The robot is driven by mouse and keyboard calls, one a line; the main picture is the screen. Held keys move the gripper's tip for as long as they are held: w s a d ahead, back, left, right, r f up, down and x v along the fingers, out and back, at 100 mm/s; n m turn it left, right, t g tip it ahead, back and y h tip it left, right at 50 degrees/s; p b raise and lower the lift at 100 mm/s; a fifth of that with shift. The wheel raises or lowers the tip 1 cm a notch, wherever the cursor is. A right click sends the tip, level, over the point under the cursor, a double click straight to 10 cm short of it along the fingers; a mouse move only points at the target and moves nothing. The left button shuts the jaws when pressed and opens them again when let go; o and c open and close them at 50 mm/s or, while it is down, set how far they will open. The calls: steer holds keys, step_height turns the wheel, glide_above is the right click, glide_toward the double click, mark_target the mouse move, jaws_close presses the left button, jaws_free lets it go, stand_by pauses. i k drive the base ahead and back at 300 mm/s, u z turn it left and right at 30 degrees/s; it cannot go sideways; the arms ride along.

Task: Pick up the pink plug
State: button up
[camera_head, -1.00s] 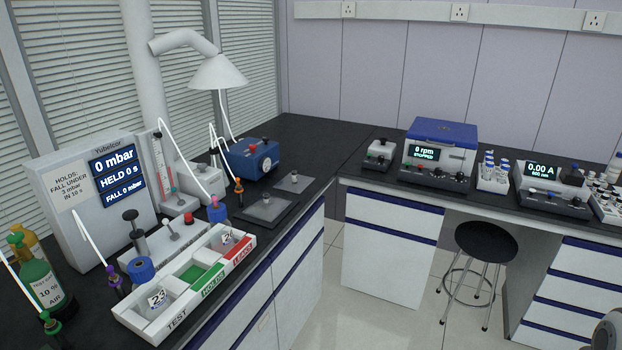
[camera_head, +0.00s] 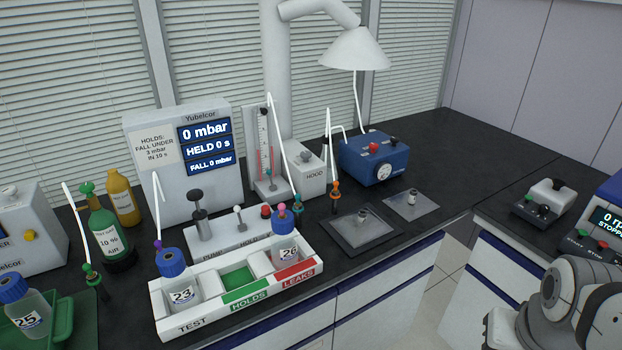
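A small pink plug (camera_head: 282,207) shows at the top of the blue-capped bottle 26 (camera_head: 285,245). The bottle stands in the red LEAKS compartment of the white rack (camera_head: 197,318). Whether the plug sits in the cap or just behind it is hard to tell. A dark holder with a teal top (camera_head: 298,202) stands close to its right, where a white hose comes down. My gripper is not in view; only part of my arm shows at the lower right.
Bottle 23 (camera_head: 180,282) stands in the TEST compartment; the green HOLDS compartment (camera_head: 238,280) is empty. A purple plug (camera_head: 157,244) is behind bottle 23. Bottle 25 (camera_head: 28,308) is in a green tray at the left. An orange plug (camera_head: 335,186) and a blue pump (camera_head: 375,160) are to the right.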

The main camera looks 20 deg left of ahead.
mark_target(281, 207)
steer(key=u, duration=0.65)
steer(key=i, duration=0.9)
steer(key=u, duration=0.55)
steer(key=k, duration=0.9)
steer(key=u, duration=0.15)
steer(key=i, duration=0.9)
steer(key=z, duration=0.1)
